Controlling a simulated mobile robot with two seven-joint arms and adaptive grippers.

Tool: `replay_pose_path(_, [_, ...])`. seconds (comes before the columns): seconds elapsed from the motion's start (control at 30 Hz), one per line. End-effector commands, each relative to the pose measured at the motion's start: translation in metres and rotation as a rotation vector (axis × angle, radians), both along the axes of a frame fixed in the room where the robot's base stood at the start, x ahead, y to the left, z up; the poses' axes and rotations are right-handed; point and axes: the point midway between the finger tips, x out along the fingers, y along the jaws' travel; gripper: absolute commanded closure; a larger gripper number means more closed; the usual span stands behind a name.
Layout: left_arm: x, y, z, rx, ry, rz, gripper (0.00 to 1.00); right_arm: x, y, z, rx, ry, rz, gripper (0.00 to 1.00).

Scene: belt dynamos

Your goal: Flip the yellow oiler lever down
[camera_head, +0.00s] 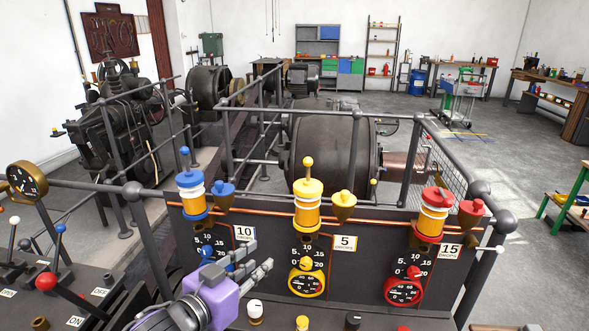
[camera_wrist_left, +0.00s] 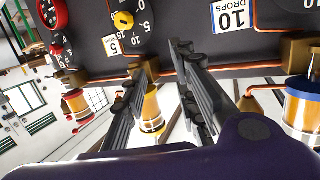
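The yellow oiler (camera_head: 307,206) stands in the middle of the dark panel, with a yellow cap and base and a clear middle. Its yellow lever (camera_head: 308,163) stands upright on top and ends in a ball. My left gripper (camera_head: 260,256), with a purple body, is in front of the panel, below and left of the yellow oiler and apart from it. Its fingers are spread with nothing between them. In the upside-down left wrist view, the yellow oiler (camera_wrist_left: 152,108) shows behind the gap between the fingers (camera_wrist_left: 158,62); its lever cannot be made out there. My right gripper is not in view.
The blue oiler (camera_head: 191,193) stands left, its lever upright, and the red oiler (camera_head: 434,212) right. A small yellow cup (camera_head: 343,203) sits close to the yellow oiler. The yellow dial (camera_head: 306,281) is below it. Grey railings (camera_head: 257,191) stand behind the panel.

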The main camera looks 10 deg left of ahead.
Motion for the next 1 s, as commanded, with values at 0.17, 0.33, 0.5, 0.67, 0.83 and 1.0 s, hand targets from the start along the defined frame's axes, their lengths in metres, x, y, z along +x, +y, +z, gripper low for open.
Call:
replay_pose_path(0.17, [0.016, -0.031, 0.132, 0.015, -0.156, -0.129, 0.73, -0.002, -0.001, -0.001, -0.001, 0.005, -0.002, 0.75])
replay_pose_path(0.33, [0.012, -0.044, 0.186, 0.021, -0.209, -0.178, 0.73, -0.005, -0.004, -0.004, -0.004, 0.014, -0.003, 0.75])
replay_pose_path(0.5, [0.019, -0.053, 0.197, 0.018, -0.219, -0.187, 0.73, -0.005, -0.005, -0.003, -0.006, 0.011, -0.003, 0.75])
replay_pose_path(0.67, [0.04, -0.066, 0.198, 0.018, -0.221, -0.187, 0.73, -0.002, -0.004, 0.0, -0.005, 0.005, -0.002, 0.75])
replay_pose_path(0.83, [0.062, -0.08, 0.198, 0.018, -0.22, -0.187, 0.73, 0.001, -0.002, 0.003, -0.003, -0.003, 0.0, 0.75])
replay_pose_path(1.0, [0.074, -0.088, 0.197, 0.019, -0.221, -0.186, 0.73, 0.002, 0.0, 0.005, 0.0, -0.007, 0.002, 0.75])
